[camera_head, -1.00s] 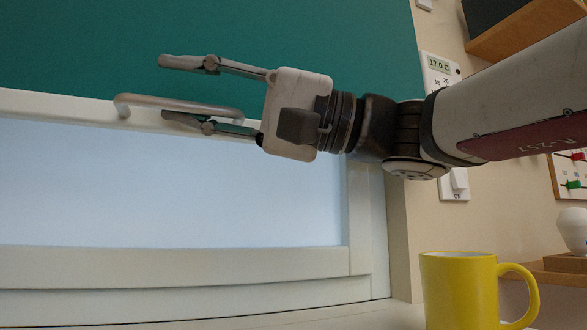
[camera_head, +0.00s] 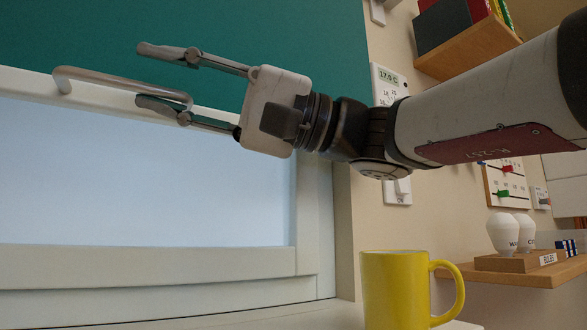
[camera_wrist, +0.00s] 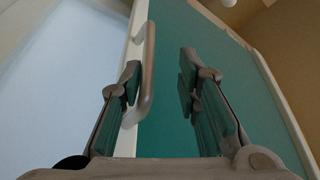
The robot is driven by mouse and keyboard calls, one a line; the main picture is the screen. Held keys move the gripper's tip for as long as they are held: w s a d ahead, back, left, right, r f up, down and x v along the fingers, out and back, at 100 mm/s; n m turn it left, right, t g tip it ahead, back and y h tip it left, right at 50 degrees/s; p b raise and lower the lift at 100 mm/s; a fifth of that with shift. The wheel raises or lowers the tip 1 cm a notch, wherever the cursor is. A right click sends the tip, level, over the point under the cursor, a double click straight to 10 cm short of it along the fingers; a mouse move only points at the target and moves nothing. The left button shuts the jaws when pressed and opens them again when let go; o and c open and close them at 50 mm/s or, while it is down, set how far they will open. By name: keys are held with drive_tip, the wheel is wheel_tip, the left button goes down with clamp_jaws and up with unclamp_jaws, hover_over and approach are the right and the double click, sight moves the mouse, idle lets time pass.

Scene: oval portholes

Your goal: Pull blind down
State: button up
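The dark green blind (camera_head: 290,35) covers the upper part of the window. Its pale bottom rail carries a grey bar handle (camera_head: 120,84), which also shows in the wrist view (camera_wrist: 149,75). My gripper (camera_head: 152,75) is open and empty at the right part of the handle. In the head view the upper finger lies over the green blind and the lower finger overlaps the handle's right end. In the wrist view my gripper (camera_wrist: 158,80) has the handle between its fingers in the picture, close to the left finger. I cannot tell whether they touch.
Below the rail are the pale window pane (camera_head: 140,180) and white frame (camera_head: 150,265). A yellow mug (camera_head: 395,290) stands on the sill at lower right. A thermostat panel (camera_head: 388,85), a slider panel (camera_head: 507,185) and shelves with bulbs (camera_head: 503,233) and books are at right.

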drive_tip(key=b+v, duration=0.2)
drive_tip(key=v, duration=1)
drive_tip(key=shift+d, duration=0.4)
idle(0.6)
drive_tip(key=shift+f, duration=0.2)
